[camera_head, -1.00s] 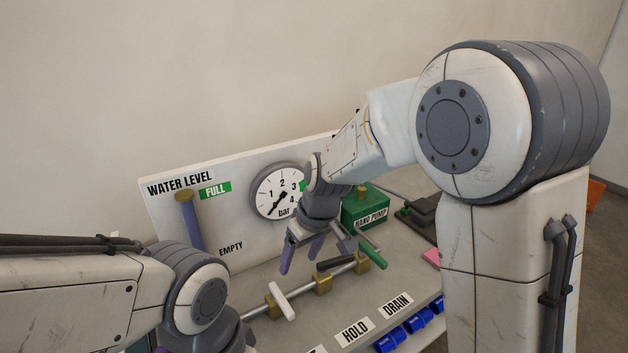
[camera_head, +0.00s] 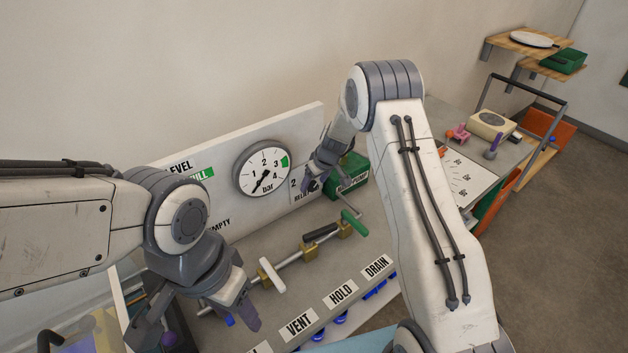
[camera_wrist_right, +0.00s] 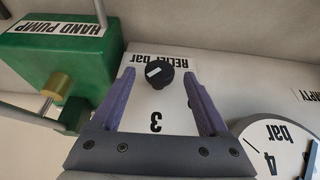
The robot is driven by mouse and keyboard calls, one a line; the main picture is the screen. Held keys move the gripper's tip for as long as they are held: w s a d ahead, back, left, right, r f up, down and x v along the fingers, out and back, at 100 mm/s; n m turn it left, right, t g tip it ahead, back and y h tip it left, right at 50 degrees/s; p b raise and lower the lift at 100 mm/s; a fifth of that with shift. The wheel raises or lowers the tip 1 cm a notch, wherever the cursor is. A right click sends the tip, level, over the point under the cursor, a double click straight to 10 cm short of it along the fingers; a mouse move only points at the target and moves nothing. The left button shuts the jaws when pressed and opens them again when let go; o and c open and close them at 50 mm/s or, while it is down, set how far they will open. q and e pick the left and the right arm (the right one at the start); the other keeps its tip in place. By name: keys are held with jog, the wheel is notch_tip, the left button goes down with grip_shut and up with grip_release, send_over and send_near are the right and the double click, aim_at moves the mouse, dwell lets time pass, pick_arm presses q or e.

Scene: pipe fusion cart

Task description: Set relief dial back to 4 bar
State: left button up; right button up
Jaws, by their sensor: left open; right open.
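In the head view my right gripper (camera_head: 313,178) is at the panel and hides the knob. My left gripper (camera_head: 195,318) is open and empty over the front left of the bench.
The round bar gauge (camera_head: 263,168) is left of the dial, its needle pointing lower left. The green hand pump (camera_head: 350,172) stands just right of it. A pipe with valve handles (camera_head: 320,234) crosses the bench in front. A cart (camera_head: 500,150) stands farther right.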

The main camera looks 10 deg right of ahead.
jog(key=shift+x, duration=0.85)
grip_shut()
jog(key=b, duration=0.3)
jog(key=y+b, duration=0.1)
jog(key=b, duration=0.2)
jog(key=shift+d+f+g+y, duration=0.25)
jog(key=shift+f+g+y, duration=0.05)
jog(key=shift+f, duration=0.1)
jog(key=shift+r+m+y+b, duration=0.15)
jog(key=shift+m+y+b, duration=0.15)
jog(key=shift+b, duration=0.55)
jog(key=shift+r, duration=0.25)
